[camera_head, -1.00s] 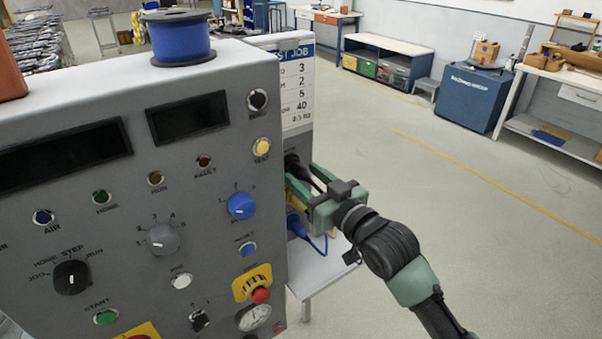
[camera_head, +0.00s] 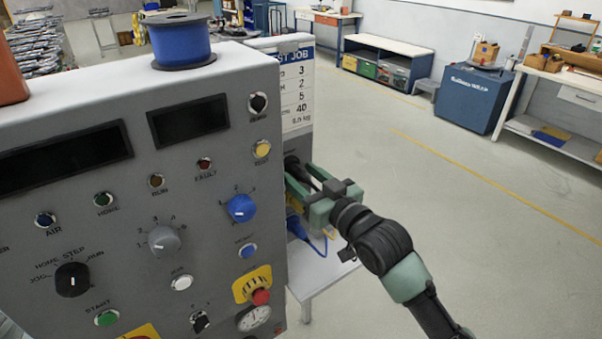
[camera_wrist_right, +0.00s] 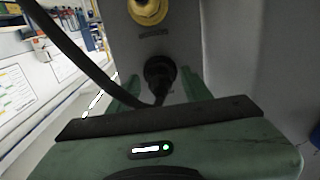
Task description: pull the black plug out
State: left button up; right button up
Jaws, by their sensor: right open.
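The black plug (camera_wrist_right: 160,74) sits in the side face of the grey control cabinet, its cable running off to the upper left in the right wrist view. It also shows partly at the cabinet's right side in the head view (camera_head: 292,163). My right gripper (camera_head: 306,183) is open, with its green fingers pointing at the cabinet side near the plug. In the right wrist view the fingers (camera_wrist_right: 157,88) stand on either side of the plug. I cannot tell whether they touch it. My left gripper is out of view.
A yellow round fitting (camera_wrist_right: 147,10) is above the plug. A blue connector with a blue cable (camera_head: 297,226) is below my right gripper, above a pale shelf (camera_head: 318,275). The cabinet front (camera_head: 120,220) carries knobs and buttons. Open floor lies to the right.

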aim_at(307, 180)
jog(key=shift+p, duration=0.35)
dwell(0.6)
grip_shut()
dwell(0.3)
jog(key=shift+s, duration=0.1)
dwell(1.2)
jog(key=shift+p+v, duration=1.1)
jog(key=shift+v, duration=1.85)
